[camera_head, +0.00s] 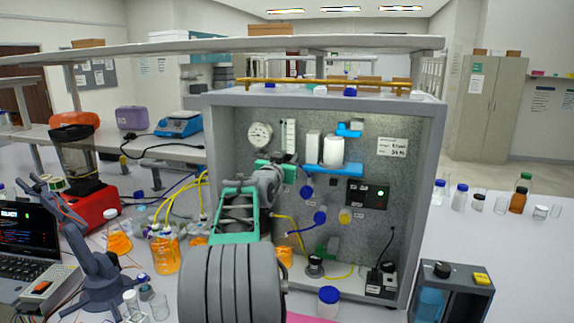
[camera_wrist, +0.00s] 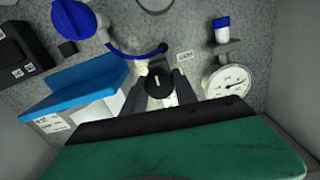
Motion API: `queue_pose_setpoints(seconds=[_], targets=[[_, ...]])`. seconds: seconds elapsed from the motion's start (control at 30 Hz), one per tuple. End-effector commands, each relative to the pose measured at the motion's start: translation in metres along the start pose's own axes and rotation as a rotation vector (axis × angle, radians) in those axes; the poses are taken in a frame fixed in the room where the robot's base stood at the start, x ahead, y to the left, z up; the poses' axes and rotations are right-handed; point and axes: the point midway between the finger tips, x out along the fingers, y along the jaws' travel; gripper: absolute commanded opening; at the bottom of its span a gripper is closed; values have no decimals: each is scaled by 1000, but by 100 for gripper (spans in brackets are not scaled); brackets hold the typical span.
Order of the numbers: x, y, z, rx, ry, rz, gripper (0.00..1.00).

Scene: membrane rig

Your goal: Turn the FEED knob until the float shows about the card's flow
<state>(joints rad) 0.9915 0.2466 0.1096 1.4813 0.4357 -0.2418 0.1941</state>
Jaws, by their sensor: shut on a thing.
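In the wrist view my gripper (camera_wrist: 161,88) has its two grey fingers on either side of a round black knob (camera_wrist: 159,82) on the panel, closed on it. A pale line marks the knob's face. A small label beside it is too small to read, so the name FEED cannot be confirmed. In the head view my gripper (camera_head: 278,172) is at the panel and hides the knob. A white upright flow tube (camera_head: 290,136) stands just above it; its float cannot be made out. The white card (camera_head: 392,147) is at upper right, its print too small to read surely.
A round dial gauge (camera_head: 260,135) is left of the tube and shows in the wrist view (camera_wrist: 228,83). A blue bracket (camera_head: 333,169) with white cylinders and blue valve handles (camera_head: 320,217) are close right. Grey cabinet walls (camera_head: 424,200) enclose the panel. Flasks stand left.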

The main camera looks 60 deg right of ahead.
Motion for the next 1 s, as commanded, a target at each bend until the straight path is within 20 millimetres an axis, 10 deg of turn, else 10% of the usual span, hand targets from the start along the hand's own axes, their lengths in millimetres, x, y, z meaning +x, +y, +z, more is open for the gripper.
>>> queue_pose_setpoints(seconds=[1.0], targets=[[0,4,7,905,1,0,0]])
